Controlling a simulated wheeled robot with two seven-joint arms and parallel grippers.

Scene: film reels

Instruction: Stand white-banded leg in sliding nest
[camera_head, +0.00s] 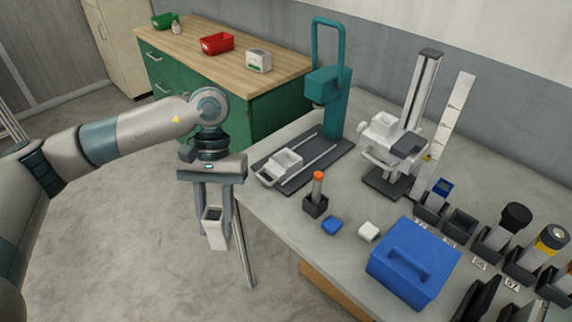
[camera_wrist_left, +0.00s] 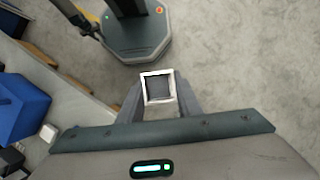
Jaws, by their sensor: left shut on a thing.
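My left gripper (camera_head: 213,222) points down, shut on a pale square-sided piece, which I take to be the white-banded leg (camera_head: 215,237). It hangs upright beyond the table's left edge, over the floor. In the left wrist view the leg (camera_wrist_left: 158,88) shows end-on as a dark square inside a white rim, between the fingers. The sliding nest (camera_head: 284,163) looks like the white open box with a handle on the rails of the teal press (camera_head: 327,90); it appears empty. The gripper is left of and apart from it. My right gripper is not in view.
On the table, an orange-topped cylinder (camera_head: 318,182) stands in a dark holder. Nearby are a blue block (camera_head: 332,225), a white block (camera_head: 369,232) and a blue handled box (camera_head: 414,275). A white column stand (camera_head: 392,150) and several dark holders are at right.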

